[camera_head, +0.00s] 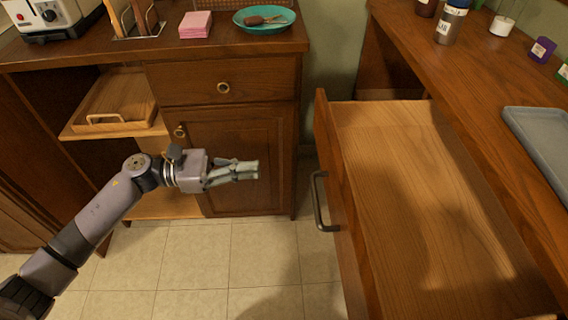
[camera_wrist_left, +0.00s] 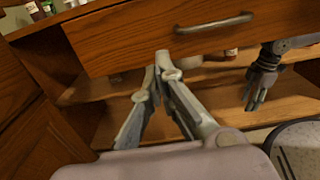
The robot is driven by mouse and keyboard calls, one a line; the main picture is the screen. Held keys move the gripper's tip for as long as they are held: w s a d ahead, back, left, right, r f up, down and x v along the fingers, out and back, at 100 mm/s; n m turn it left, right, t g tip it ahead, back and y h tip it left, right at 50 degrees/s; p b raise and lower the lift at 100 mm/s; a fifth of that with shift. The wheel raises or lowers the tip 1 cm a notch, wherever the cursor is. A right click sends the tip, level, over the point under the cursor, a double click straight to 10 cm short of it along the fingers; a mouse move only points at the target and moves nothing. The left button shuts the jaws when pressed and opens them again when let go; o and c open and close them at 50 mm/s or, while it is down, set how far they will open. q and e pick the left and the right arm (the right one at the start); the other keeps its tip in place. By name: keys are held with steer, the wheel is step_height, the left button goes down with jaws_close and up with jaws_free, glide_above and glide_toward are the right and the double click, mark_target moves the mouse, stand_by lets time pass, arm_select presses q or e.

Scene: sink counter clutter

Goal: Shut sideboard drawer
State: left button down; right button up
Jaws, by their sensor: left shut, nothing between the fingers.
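The sideboard drawer (camera_head: 400,180) on the right is pulled far out, and its visible inside is empty. Its wooden front with a dark bar handle (camera_head: 319,202) faces left. In the left wrist view the drawer front (camera_wrist_left: 150,38) and the handle (camera_wrist_left: 215,23) lie just beyond the fingers. My left gripper (camera_head: 256,170) is shut and empty, left of the handle with a gap in the head view. Its fingertips (camera_wrist_left: 163,58) meet near the drawer's lower edge in the wrist view; contact is unclear. My right gripper (camera_wrist_left: 254,100) hangs at the right of the wrist view.
The sideboard top (camera_head: 450,80) holds bottles, small jars and a grey tray (camera_head: 545,140). Open shelves (camera_wrist_left: 130,88) lie below the drawer. A second cabinet (camera_head: 230,130) at the back carries a teal plate (camera_head: 285,19) and pink sponges (camera_head: 196,24). Tiled floor (camera_head: 250,265) is clear between.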

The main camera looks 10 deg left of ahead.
mark_target(325, 164)
arm_select(q)
steer(key=d, duration=0.4)
steer(key=w+d+p, duration=0.1)
steer(key=d, duration=0.3)
steer(key=w+d, duration=0.1)
steer(key=d, duration=0.4)
steer(key=shift+w+p, duration=0.25)
steer(key=shift+p, duration=0.05)
arm_select(e)
steer(key=f, duration=0.2)
steer(key=s+f, duration=0.1)
steer(key=f, duration=0.2)
steer(key=shift+s+f, duration=0.1)
steer(key=shift+f, duration=0.05)
arm_select(q)
steer(key=shift+d, duration=0.15)
